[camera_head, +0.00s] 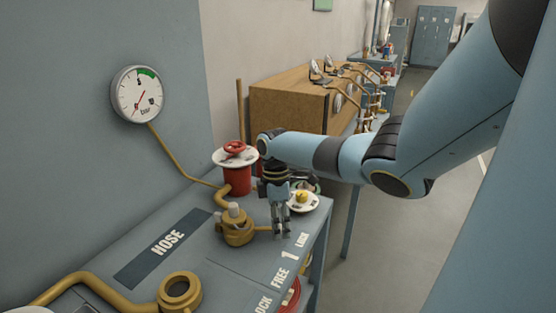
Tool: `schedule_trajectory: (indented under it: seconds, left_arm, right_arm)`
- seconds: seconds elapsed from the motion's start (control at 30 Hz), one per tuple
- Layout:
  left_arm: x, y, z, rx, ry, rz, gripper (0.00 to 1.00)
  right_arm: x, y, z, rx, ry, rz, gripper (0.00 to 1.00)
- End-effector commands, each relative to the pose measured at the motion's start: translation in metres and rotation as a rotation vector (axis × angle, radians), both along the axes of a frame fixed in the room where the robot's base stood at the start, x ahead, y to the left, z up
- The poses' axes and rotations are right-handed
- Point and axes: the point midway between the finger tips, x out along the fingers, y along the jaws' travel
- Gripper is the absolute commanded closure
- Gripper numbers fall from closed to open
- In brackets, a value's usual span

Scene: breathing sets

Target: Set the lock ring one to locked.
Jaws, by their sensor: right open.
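A brass coupling (238,231), which looks like lock ring one, sits on the grey bench top beside the label "FREE 1 LOCK" (288,262). A pale lug stands up on it; I cannot tell whether the ring is at FREE or LOCK. My right gripper (281,233) points down just right of the coupling, open and apparently empty. It covers part of the bench behind it. Whether its fingers touch the brass pipe by the coupling is unclear. My left gripper is not in view.
A red valve post (237,180) with a white disc stands behind the coupling. A white dial with a yellow knob (302,197) is right of my gripper. Another brass ring (180,291) is at the front. A pressure gauge (138,94) hangs on the wall.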

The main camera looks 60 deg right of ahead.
Motion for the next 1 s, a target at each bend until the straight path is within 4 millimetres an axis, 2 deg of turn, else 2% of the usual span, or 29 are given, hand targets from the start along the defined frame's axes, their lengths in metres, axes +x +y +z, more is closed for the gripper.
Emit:
schedule_trajectory:
  seconds: [0.17,0.27,0.5,0.7,0.83,1.0]
  left_arm:
    - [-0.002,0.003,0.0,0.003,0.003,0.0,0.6]
    - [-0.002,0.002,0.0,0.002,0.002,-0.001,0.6]
    - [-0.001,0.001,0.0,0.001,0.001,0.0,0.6]
    - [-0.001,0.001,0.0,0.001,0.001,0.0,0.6]
    - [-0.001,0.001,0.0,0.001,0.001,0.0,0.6]
    - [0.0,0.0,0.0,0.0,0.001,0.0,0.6]
  right_arm:
    - [0.001,-0.001,0.004,0.0,0.0,0.0,0.49]
    - [0.002,-0.004,0.017,-0.002,-0.001,0.0,0.49]
    - [0.01,-0.011,0.07,-0.003,-0.002,0.001,0.49]
    - [0.014,-0.016,0.105,-0.002,-0.001,0.001,0.49]
    - [0.016,-0.017,0.115,0.0,0.0,0.0,0.49]
    - [0.016,-0.017,0.118,0.001,0.001,0.0,0.49]
